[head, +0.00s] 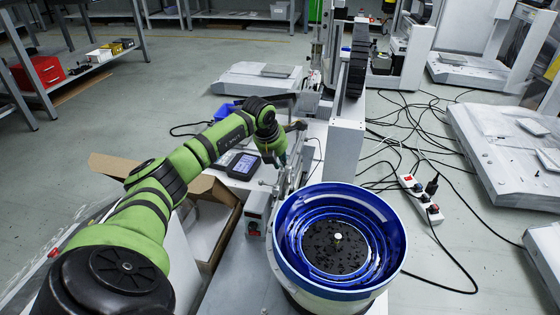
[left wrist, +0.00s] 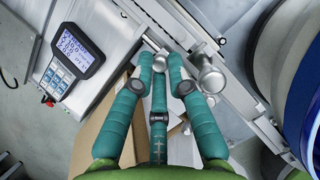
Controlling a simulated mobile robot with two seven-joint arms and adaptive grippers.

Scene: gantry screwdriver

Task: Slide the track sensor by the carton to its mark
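The open cardboard carton (head: 226,193) lies left of the feeder line, under my left arm. Its flaps also show below the fingers in the left wrist view (left wrist: 88,138). A metal rail (left wrist: 235,88) runs diagonally beside it. A small silver round piece (left wrist: 160,62), perhaps part of the track sensor, sits between my fingertips. A larger silver knob (left wrist: 212,79) is just right of them. My left gripper (head: 281,160) points down at the rail; its three teal fingers (left wrist: 160,69) surround the small piece. Whether they grip it is unclear. No mark is distinguishable. My right gripper is out of view.
A blue bowl feeder (head: 340,245) stands close to the right of the gripper. A handheld keypad terminal (head: 243,166) lies just left of it, also in the left wrist view (left wrist: 72,57). Cables and a power strip (head: 421,198) lie on the floor at right.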

